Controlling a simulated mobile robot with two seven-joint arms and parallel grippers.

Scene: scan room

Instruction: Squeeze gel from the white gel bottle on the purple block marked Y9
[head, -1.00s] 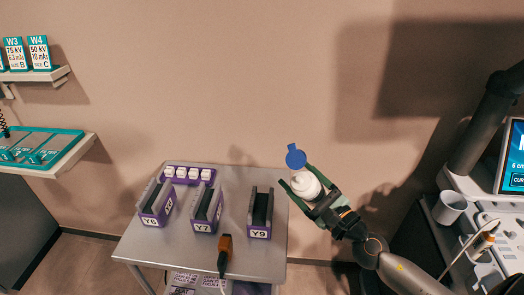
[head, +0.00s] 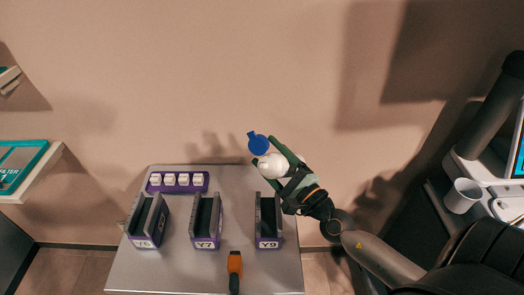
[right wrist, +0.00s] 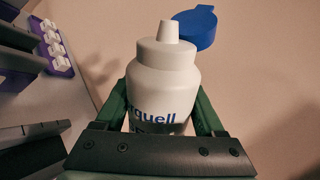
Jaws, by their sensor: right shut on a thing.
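The white gel bottle (head: 271,166) has a blue flip cap (head: 258,144) that stands open. In the right wrist view the bottle (right wrist: 165,85) shows its bare nozzle, with the blue cap (right wrist: 200,27) hanging back beside it. My right gripper (head: 281,163) is shut on the bottle and holds it above the table's right part, near block Y9. The purple block marked Y9 (head: 268,242) stands on the table with dark upright sides and a slot between them. The bottle appears just beyond it in the head view. My left gripper is not in view.
Purple blocks Y7 (head: 204,243) and Y6 (head: 143,241) stand left of Y9 on the grey table (head: 180,280). A purple rack with white pieces (head: 176,190) is at the back. An orange-handled device (head: 234,263) lies at the front.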

